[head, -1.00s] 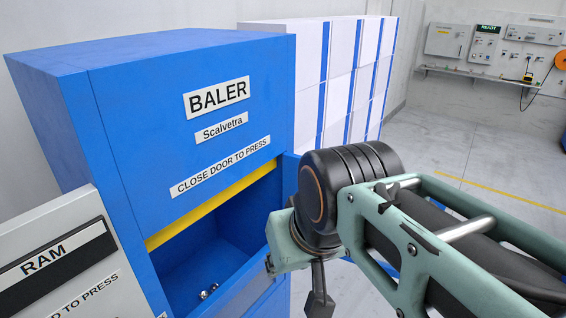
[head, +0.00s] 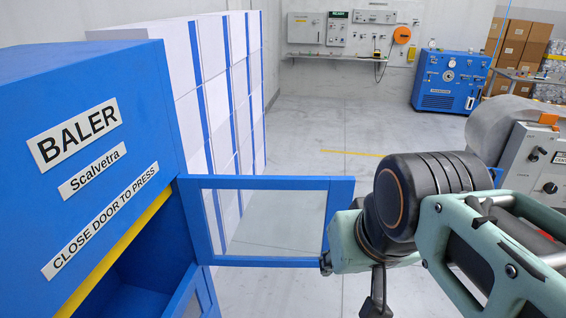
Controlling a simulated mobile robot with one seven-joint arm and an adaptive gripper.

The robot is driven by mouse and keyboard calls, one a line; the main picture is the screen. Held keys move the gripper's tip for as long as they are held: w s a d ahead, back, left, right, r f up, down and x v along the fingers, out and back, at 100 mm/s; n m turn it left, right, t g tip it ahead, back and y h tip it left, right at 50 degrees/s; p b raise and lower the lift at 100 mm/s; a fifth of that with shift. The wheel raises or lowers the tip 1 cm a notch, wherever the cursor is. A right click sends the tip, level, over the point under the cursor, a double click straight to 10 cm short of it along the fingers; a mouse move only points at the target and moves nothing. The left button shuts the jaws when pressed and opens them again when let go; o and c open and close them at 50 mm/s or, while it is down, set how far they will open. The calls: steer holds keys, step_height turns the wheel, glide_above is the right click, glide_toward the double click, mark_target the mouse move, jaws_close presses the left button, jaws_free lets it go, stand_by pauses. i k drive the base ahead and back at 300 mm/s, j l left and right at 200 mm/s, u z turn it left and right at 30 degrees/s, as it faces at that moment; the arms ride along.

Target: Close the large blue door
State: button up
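The large blue door (head: 270,183) is a blue frame around a clear pane. It stands swung open from the right edge of the blue baler (head: 150,85), reaching out to the right. The baler's opening (head: 135,275) is uncovered below a yellow strip. My gripper (head: 372,303) hangs below my wrist, just right of the door's free edge and low in the picture. Its fingers show only in part, so I cannot tell if they are open or shut, or whether my arm touches the door.
White stacked blocks with blue edges (head: 225,75) stand behind the door. A blue machine (head: 448,82) and cardboard boxes (head: 520,45) are at the back right. A grey machine (head: 530,165) stands at the right. Grey floor (head: 320,125) lies open beyond the door.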

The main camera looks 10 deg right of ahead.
mark_target(341, 189)
steer(key=z, duration=1.3)
steer(key=i+l+z, duration=0.15)
steer(key=i+z, duration=0.3)
steer(key=i, duration=0.15)
steer(key=i+u, duration=0.4)
steer(key=i+l+u, duration=0.1)
steer(key=i+u, duration=1.4)
steer(key=u, duration=0.2)
steer(key=i+u, duration=0.2)
steer(key=u, duration=0.2)
steer(key=i+u, duration=0.15)
steer(key=u, duration=0.2)
steer(key=i+u, duration=0.15)
steer(key=u, duration=0.25)
steer(key=i+u, duration=0.2)
steer(key=u, duration=0.2)
steer(key=i+l+u, duration=0.1)
steer(key=u, duration=1.6)
steer(key=k+j+u, duration=0.1)
steer(key=u, duration=0.25)
